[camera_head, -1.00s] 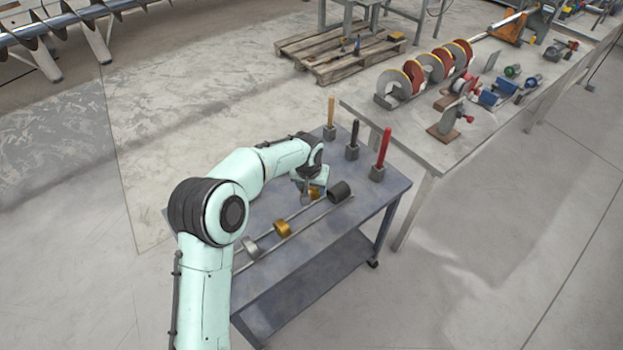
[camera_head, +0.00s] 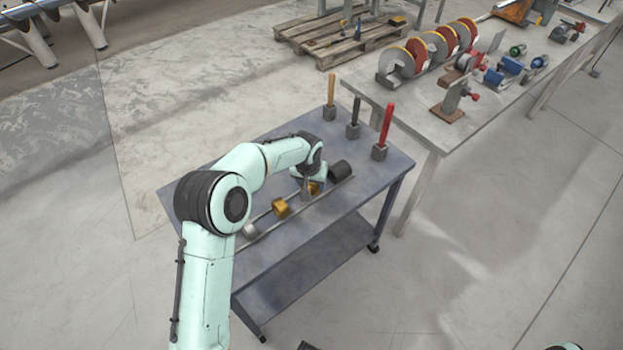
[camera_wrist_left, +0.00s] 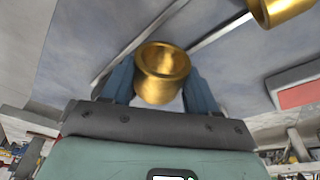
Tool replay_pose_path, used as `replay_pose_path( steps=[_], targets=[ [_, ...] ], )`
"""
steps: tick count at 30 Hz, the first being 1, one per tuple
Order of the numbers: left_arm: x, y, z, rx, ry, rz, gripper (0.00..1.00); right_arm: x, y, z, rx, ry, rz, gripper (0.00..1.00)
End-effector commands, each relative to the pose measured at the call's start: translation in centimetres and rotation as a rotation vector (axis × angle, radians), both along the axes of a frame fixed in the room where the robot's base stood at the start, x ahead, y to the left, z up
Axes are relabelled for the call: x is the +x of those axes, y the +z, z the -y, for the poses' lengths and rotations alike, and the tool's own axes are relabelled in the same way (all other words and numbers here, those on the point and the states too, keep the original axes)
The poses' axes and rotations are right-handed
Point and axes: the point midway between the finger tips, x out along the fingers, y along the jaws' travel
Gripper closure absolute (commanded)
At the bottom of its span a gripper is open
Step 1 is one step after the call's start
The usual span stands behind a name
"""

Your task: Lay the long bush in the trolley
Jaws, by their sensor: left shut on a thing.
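My left gripper (camera_head: 310,187) is shut on a gold bush (camera_wrist_left: 162,75). The bush is a hollow cylinder, gripped between the two fingers with its open end toward the wrist camera. In the head view the held bush (camera_head: 315,188) is partly hidden by the gripper, close above the trolley (camera_head: 215,185) top. I cannot tell whether it touches the rails there. A second gold bush (camera_head: 280,207) lies on the rails, and it also shows in the left wrist view (camera_wrist_left: 285,8). A black bush (camera_head: 340,171) and a silver bush (camera_head: 250,231) lie at either side along the rails.
Several upright handled tools, such as the red one (camera_head: 384,130), stand at the trolley's back right edge. A workbench (camera_head: 415,124) with discs and clamps stands behind to the right. A wooden pallet (camera_head: 345,45) lies at the back.

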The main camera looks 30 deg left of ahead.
Motion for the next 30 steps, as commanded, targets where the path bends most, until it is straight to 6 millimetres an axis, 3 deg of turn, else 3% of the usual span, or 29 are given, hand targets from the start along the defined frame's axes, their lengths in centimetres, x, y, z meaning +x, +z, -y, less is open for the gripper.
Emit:
replay_pose_path(
  steps=[12, 13, 15, 16, 25, 30],
  targets=[
    [0.1, -0.7, 0.0, 0.0, 0.0, 0.005, 0.76, 0.1, -0.4, 0.0, 0.0, 0.0, 0.004, 0.57],
    [0.1, -0.7, 0.0, 0.0, 0.0, 0.005, 0.38, 0.1, -0.4, 0.0, 0.0, 0.0, 0.004, 0.57],
    [0.1, -0.7, 0.0, 0.0, 0.0, 0.004, 0.15, 0.1, -0.4, 0.0, 0.0, 0.0, 0.004, 0.57],
    [0.1, -0.7, 0.0, 0.0, 0.0, 0.004, 0.11, 0.1, -0.4, 0.0, -0.001, -0.001, 0.005, 0.57],
    [0.0, -0.7, 0.0, 0.0, 0.0, 0.0, 0.11, 0.1, -0.4, 0.0, 0.0, 0.0, 0.004, 0.57],
    [-0.4, 1.1, 0.1, 0.0, 0.0, 0.004, 0.11, 0.1, -0.3, 0.0, 0.0, 0.0, 0.003, 0.57]
  ],
)
